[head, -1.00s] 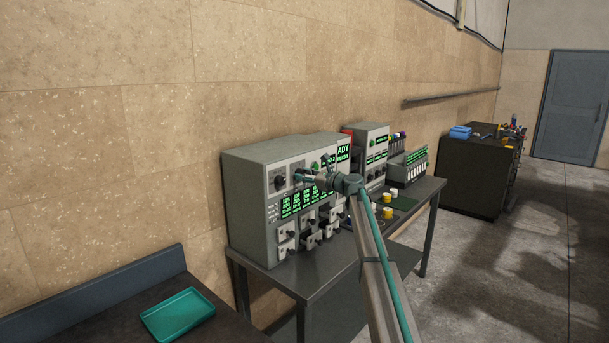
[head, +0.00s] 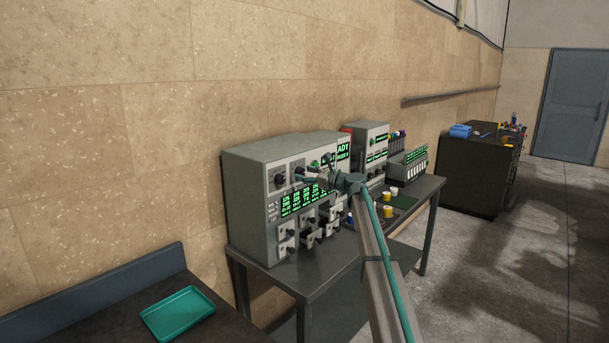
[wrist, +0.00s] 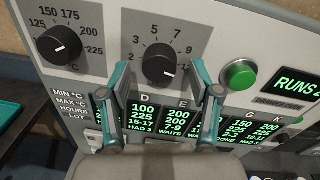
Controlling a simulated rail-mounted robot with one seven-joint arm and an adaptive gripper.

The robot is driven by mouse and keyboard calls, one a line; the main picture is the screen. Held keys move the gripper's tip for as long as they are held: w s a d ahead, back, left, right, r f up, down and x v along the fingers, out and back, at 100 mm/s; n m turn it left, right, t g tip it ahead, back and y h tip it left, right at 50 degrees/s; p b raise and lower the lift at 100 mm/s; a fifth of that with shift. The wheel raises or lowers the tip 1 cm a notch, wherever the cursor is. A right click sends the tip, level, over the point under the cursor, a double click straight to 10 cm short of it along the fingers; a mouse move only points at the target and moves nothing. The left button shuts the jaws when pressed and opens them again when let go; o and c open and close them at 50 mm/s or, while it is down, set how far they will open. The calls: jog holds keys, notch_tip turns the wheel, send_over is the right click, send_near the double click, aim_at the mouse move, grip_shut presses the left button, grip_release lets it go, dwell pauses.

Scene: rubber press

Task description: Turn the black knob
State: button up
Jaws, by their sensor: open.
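A green button (wrist: 239,74) is close to the right finger. Green displays (wrist: 143,118) lie below the knobs. In the head view, several small levers (head: 308,237) project under the displays. A teal tray (head: 178,313) lies on the left bench.

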jog(key=v, duration=1.1)
